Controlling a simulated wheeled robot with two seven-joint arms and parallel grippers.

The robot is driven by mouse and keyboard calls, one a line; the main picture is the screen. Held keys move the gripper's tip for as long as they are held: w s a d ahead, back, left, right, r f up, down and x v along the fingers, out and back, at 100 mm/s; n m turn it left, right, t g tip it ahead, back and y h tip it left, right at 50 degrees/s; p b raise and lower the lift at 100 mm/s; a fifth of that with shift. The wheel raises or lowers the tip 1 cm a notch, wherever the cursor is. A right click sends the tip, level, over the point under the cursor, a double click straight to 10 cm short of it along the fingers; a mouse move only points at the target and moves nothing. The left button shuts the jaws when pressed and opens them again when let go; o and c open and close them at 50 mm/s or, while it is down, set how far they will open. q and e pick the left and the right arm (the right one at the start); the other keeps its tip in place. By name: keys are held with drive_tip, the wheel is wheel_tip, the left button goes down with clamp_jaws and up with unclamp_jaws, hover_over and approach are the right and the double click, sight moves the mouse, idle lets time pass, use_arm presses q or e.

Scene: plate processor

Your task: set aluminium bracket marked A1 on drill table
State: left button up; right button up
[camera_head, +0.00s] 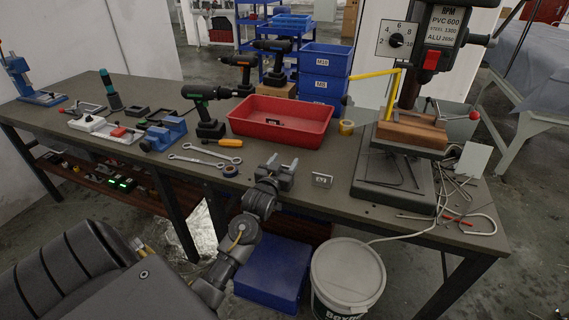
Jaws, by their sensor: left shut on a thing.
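My left gripper (281,166) is low over the workbench, in front of the red tray. It is shut on a small piece that its own body mostly hides; I cannot read any mark on it. A small silver plate-like part with a dark label (322,180) stands on the bench just right of the gripper, apart from it; its marking is too small to read. The drill table (410,149) is to the right, under the drill press head, with a wooden block (411,130) on it. My right gripper is out of view.
A tape roll (346,127) and the drill press base (392,187) are right. A white bucket (348,274) stands before the bench.

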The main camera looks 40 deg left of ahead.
use_arm(q)
drive_tip(key=o, duration=0.6)
drive_tip(key=shift+f, duration=0.15)
drive_tip(key=o, duration=0.5)
drive_tip(key=shift+r, duration=0.25)
drive_tip(key=v, duration=1.2)
